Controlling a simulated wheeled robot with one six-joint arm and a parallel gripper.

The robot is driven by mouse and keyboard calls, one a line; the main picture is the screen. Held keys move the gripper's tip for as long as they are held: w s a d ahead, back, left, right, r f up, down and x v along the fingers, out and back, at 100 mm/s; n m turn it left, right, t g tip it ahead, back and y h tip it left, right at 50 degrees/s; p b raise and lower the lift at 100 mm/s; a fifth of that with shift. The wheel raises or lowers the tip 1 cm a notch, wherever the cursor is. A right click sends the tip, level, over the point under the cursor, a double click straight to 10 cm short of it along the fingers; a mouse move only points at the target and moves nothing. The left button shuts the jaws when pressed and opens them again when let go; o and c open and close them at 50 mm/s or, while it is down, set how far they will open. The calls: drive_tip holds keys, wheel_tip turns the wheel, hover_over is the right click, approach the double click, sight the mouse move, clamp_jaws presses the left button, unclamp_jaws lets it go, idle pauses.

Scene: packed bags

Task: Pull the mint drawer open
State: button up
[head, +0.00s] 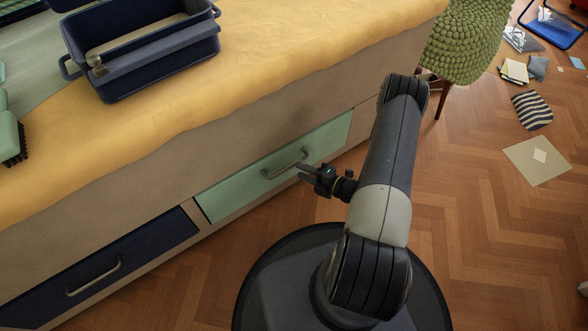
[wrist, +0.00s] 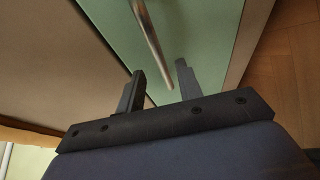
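The mint drawer (head: 325,142) is set in the wooden base of the bed, and its front looks flush with the frame. Its grey bar handle (head: 284,164) runs along the front. My gripper (head: 303,172) is right by the handle. In the wrist view the gripper (wrist: 160,80) is open, with a clear gap between its two fingers. The handle (wrist: 152,42) ends just beyond the fingertips, roughly in line with the gap. The mint front (wrist: 200,35) fills the space behind it. I cannot tell whether the fingers touch the handle.
A navy drawer (head: 95,275) with its own handle is to the left in the same base. A navy bin (head: 145,50) stands on the yellow bedding (head: 260,45). A green chair (head: 465,40), a striped cushion (head: 532,110) and papers lie to the right. The wooden floor (head: 470,210) is clear nearby.

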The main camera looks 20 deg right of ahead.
drive_tip(key=shift+b+x, duration=0.5)
drive_tip(key=shift+x, duration=1.65)
drive_tip(key=shift+c, duration=0.3)
clamp_jaws()
